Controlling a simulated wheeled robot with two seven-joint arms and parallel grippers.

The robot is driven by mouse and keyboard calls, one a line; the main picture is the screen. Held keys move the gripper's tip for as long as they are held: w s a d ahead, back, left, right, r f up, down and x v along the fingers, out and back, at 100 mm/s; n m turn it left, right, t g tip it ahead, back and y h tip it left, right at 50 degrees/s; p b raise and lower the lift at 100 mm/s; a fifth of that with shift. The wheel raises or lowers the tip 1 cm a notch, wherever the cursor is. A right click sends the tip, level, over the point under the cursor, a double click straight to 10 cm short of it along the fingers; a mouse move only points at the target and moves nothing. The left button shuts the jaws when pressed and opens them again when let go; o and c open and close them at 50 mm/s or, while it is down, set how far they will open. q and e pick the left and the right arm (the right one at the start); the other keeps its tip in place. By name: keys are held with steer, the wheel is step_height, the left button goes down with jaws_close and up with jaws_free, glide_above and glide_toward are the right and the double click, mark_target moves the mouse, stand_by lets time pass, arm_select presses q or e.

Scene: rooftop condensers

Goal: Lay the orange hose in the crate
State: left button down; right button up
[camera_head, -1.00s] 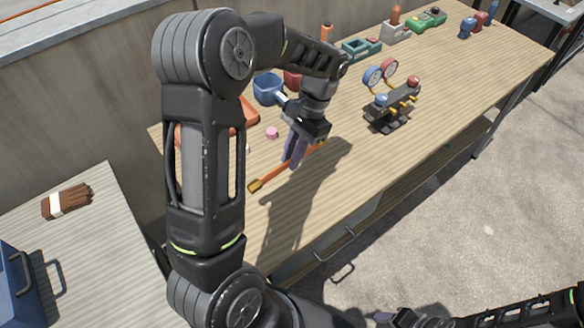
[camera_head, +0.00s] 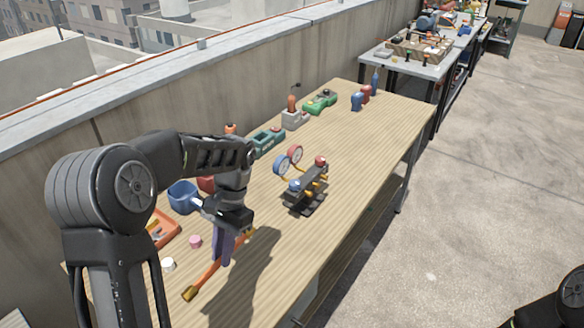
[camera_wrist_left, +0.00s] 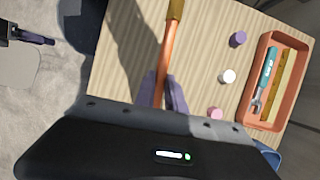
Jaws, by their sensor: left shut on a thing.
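The orange hose (camera_head: 206,274) has a brass-coloured end and crosses between the purple fingers of my left gripper (camera_head: 222,250), over the wooden bench. In the left wrist view the hose (camera_wrist_left: 168,55) runs up from between the left fingers (camera_wrist_left: 168,95), which are shut on it. Part of the hose is hidden by the gripper. My right gripper (camera_wrist_left: 38,39) shows small at the left edge of the left wrist view; its opening is unclear. A box-like wooden holder (camera_head: 402,55) with several items stands on the far table; I cannot tell whether it is the crate.
An orange tray (camera_wrist_left: 249,85) with tools lies beside the left gripper. Pink and white caps, a blue pot (camera_head: 183,197) and a gauge manifold (camera_head: 306,190) stand nearby on the bench (camera_head: 345,150). The bench's right front side is mostly clear.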

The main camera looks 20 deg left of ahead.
arm_select(q)
steer(key=w+d+m+y, duration=0.1)
steer(key=w+d+m, duration=0.2)
steer(key=d, duration=1)
steer(key=w+f, duration=0.1)
steer(key=w, duration=0.2)
